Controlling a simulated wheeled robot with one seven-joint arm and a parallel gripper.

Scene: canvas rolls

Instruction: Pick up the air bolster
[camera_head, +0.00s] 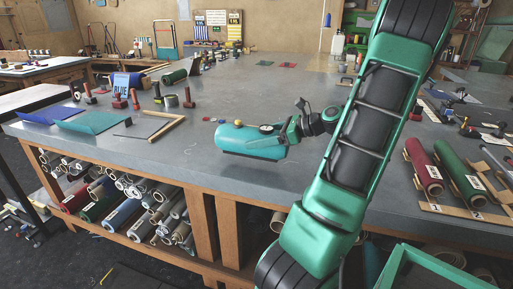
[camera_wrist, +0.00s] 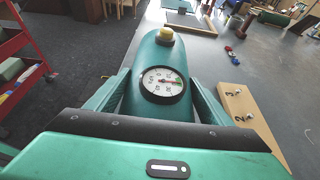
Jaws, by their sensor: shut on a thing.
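The air bolster is a teal, rounded cylinder (camera_head: 248,141) with a round white dial gauge and a yellow knob on top. In the head view it is near the front edge of the grey table, and it seems to be held just above or at the tabletop; I cannot tell if it touches. My gripper (camera_head: 288,136) reaches it from the right and is shut on its right end. In the wrist view the bolster (camera_wrist: 160,104) lies between the two teal fingers, the gauge facing the camera. Its lower side is hidden.
A wooden board with pegs (camera_wrist: 246,116) shows beside the bolster in the wrist view. Red and green rolls (camera_head: 424,166) lie on the table's right. Hand tools and a wooden square (camera_head: 166,127) lie to the left. Rolled canvases (camera_head: 122,204) fill the shelf below. A red cart (camera_wrist: 22,62) stands left.

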